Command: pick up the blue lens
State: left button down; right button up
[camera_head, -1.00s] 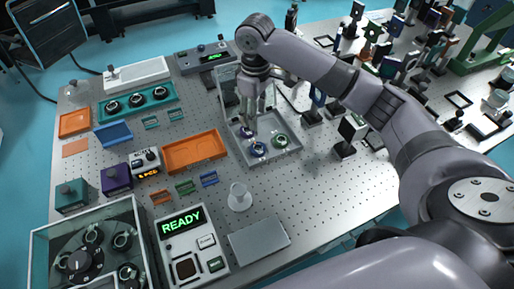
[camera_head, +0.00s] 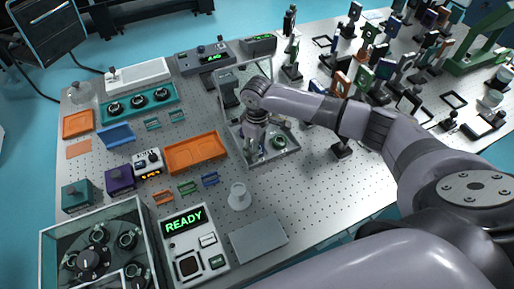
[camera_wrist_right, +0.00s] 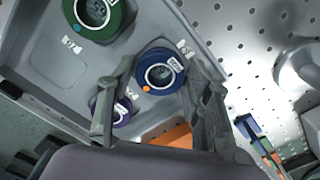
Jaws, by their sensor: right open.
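The blue lens (camera_wrist_right: 160,72) lies in a grey tray (camera_wrist_right: 55,88), with its round face and a small orange dot showing in the right wrist view. My right gripper (camera_wrist_right: 161,76) is open, with one finger on each side of the blue lens. I cannot tell whether the fingers touch it. In the head view my right gripper (camera_head: 251,152) is low in the tray and largely hides the blue lens. My left gripper is not in view.
A green lens (camera_wrist_right: 97,14) and a purple lens (camera_wrist_right: 122,110) share the tray, the purple one close by the left finger. The tray's raised lid (camera_head: 231,84) stands behind. An orange tray (camera_head: 195,153) sits to the left, and a white holder (camera_head: 238,197) stands in front.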

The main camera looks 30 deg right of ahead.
jog(key=shift+c, duration=0.5)
jog(key=c, duration=0.6)
jog(key=shift+c, duration=0.4)
jog(key=shift+r, duration=0.15)
